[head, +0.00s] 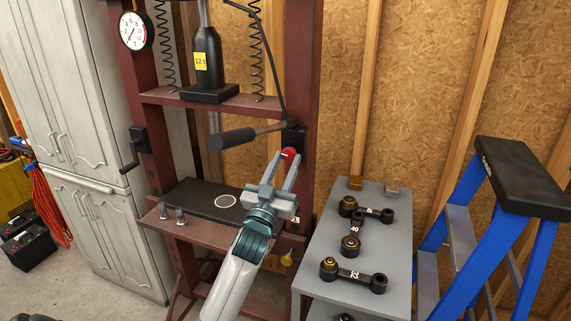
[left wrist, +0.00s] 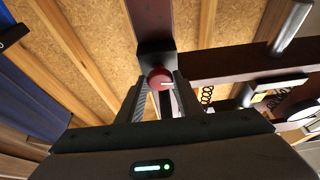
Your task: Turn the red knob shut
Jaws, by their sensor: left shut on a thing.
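The red knob (head: 289,153) sits on a black block on the right post of the dark red press frame. In the left wrist view the knob (left wrist: 160,78) shows round and red with a white mark on its face, between the fingertips. My left gripper (head: 288,162) reaches up to it from below and is shut on it, one finger on each side. The left gripper also shows in the left wrist view (left wrist: 161,90).
A black-gripped pump handle (head: 232,138) juts out just left of the knob. The press bed (head: 205,200) lies below. A grey cart (head: 330,270) with several metal links stands right, beside a blue stepladder (head: 480,235).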

